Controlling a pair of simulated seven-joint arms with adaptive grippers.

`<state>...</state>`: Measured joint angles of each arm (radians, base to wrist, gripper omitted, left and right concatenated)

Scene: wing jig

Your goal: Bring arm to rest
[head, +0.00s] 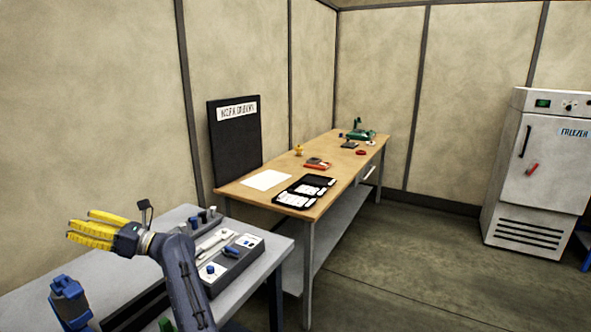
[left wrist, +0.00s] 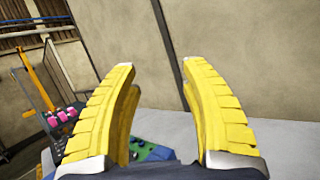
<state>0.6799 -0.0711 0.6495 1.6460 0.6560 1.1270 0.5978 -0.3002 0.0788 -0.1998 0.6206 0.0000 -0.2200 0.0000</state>
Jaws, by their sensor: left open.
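My left gripper (head: 95,230) has yellow ribbed fingers and is raised above the grey bench (head: 270,252) at the lower left of the head view, pointing left. In the left wrist view its two fingers (left wrist: 158,100) stand well apart with nothing between them but the wall behind. The gripper is open and empty. My left arm (head: 182,275) bends up from the bottom edge of the head view. My right gripper does not show in either view.
A grey fixture with blue knobs (head: 228,262) lies on the bench beside my arm. A blue device (head: 70,300) stands at the lower left. A wooden workbench (head: 345,185) holds paper, a black tray and small tools. A white freezer (head: 540,170) stands right; the floor between is clear.

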